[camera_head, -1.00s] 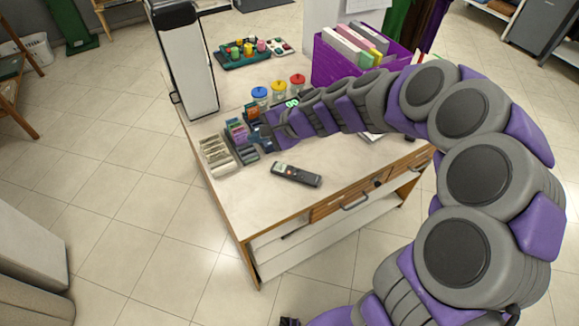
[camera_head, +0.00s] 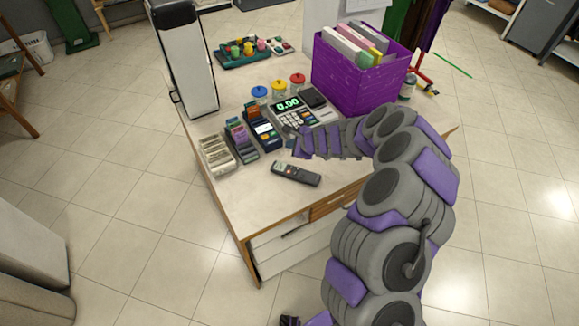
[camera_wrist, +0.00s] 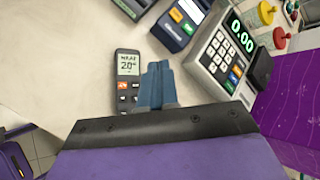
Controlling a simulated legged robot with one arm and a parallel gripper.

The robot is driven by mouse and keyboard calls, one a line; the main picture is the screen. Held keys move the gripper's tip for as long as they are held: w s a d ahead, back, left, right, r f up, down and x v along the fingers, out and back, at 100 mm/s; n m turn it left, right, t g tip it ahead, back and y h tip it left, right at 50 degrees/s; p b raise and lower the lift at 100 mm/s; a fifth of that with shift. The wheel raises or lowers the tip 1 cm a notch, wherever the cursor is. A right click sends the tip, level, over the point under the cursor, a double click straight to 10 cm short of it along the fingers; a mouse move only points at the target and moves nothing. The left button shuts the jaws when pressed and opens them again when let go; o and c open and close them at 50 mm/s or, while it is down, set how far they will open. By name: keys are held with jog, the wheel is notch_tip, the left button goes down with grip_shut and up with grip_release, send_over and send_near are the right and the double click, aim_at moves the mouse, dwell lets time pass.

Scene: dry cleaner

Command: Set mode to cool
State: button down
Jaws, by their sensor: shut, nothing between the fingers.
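A dark remote (camera_head: 296,174) lies flat on the white-topped counter near its front edge. In the wrist view the remote (camera_wrist: 128,82) has a lit grey display at its upper end and orange and pale buttons below; the small display text is hard to read. My gripper (camera_wrist: 157,68) is shut and empty, with its blue-grey fingers just right of the remote in the wrist view. In the head view my gripper (camera_head: 291,143) is behind the remote, apart from it. The lower part of the remote is hidden by my gripper's body in the wrist view.
A card terminal (camera_head: 264,135), a cash register (camera_head: 289,107) reading 0.00 and a card rack (camera_head: 240,142) stand behind the remote. A purple folder box (camera_head: 350,88) is at the back right. The counter (camera_head: 237,197) is clear in front and left of the remote.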

jog(key=b, duration=0.6)
send_over(292, 168)
notch_tip(292, 168, down, 8)
jog(key=shift+d+f+b, duration=0.3)
jog(key=shift+f+b, duration=0.05)
jog(key=shift+b, duration=0.15)
jog(key=shift+a, duration=0.3)
jog(key=shift+d, duration=0.15)
jog(key=shift+f, duration=0.15)
dwell(1.0)
jog(key=shift+f+b, duration=0.2)
jog(key=shift+b, duration=0.15)
